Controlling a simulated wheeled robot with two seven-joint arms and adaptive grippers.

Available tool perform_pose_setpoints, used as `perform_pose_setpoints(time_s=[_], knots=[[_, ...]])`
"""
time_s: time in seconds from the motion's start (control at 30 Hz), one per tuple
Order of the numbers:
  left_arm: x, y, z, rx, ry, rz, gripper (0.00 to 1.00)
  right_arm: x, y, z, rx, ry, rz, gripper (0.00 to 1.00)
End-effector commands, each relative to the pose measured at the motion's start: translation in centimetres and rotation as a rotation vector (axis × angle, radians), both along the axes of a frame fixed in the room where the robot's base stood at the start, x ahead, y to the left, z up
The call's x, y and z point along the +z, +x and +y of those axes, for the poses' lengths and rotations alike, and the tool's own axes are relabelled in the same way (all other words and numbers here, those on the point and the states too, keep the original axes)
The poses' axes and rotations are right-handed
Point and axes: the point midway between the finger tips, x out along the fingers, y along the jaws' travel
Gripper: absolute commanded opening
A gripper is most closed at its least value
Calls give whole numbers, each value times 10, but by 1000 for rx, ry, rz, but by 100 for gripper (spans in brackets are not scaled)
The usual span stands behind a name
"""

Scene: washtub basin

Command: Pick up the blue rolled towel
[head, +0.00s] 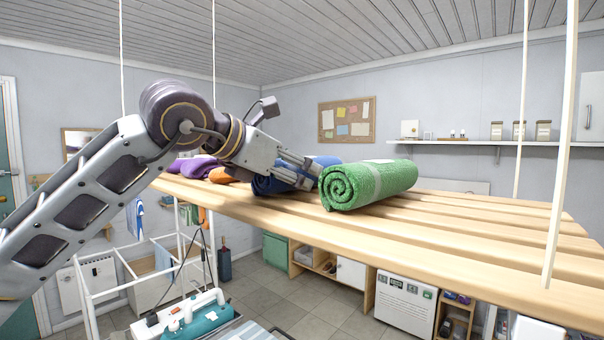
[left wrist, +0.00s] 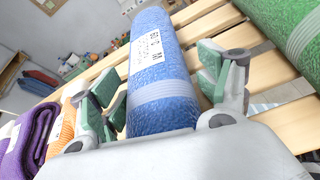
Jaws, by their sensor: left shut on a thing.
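The blue rolled towel (head: 268,186) lies on the slatted wooden rack, partly hidden behind my left gripper in the head view. In the left wrist view the blue towel (left wrist: 160,62), with a white printed label and pale bands, lies lengthwise between the green finger pads. My left gripper (head: 308,168) is shut on the blue towel, with one finger on each side of it; the gripper also shows in the left wrist view (left wrist: 162,88). I cannot tell any gap between towel and slats. My right gripper is not in view.
A green rolled towel (head: 368,184) lies close to the right of the blue one. An orange towel (head: 220,175) and a purple towel (head: 192,167) lie to the left. The hanging rack (head: 470,235) is clear on its right side; thin white posts hold it.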

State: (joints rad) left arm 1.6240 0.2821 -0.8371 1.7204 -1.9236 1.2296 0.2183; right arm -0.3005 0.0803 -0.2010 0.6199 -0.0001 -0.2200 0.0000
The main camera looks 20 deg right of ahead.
Motion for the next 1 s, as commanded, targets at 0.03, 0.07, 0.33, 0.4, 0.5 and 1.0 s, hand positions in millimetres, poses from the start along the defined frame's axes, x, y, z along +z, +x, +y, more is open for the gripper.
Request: perform_pose_setpoints(time_s=[0.03,0.07,0.33,0.4,0.5,1.0], knots=[[0,0,0,0,0,0,49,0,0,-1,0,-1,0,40],[0,0,0,0,0,0,49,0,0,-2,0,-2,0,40],[1,0,0,0,-1,0,48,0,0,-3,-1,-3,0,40],[2,0,0,1,-1,-1,48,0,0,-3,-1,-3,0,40],[4,0,0,0,-2,-1,48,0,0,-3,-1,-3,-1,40],[51,-1,0,0,-1,-3,47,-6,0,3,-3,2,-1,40]])
